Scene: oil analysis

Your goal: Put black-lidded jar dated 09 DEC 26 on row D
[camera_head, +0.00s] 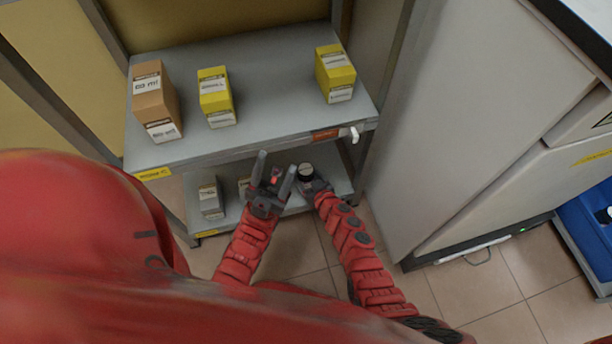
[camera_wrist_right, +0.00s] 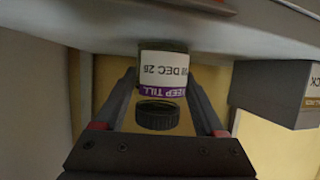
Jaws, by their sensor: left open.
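My left gripper (camera_head: 273,172) is open and empty, left of the jar.
The upper shelf (camera_head: 265,85) holds a brown box (camera_head: 155,100) and two yellow boxes (camera_head: 216,97) (camera_head: 335,73), with room between. A grey box (camera_head: 210,199) stands on the lower shelf; another (camera_wrist_right: 275,95) shows beside the jar. A white cabinet (camera_head: 480,110) closes the right side.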

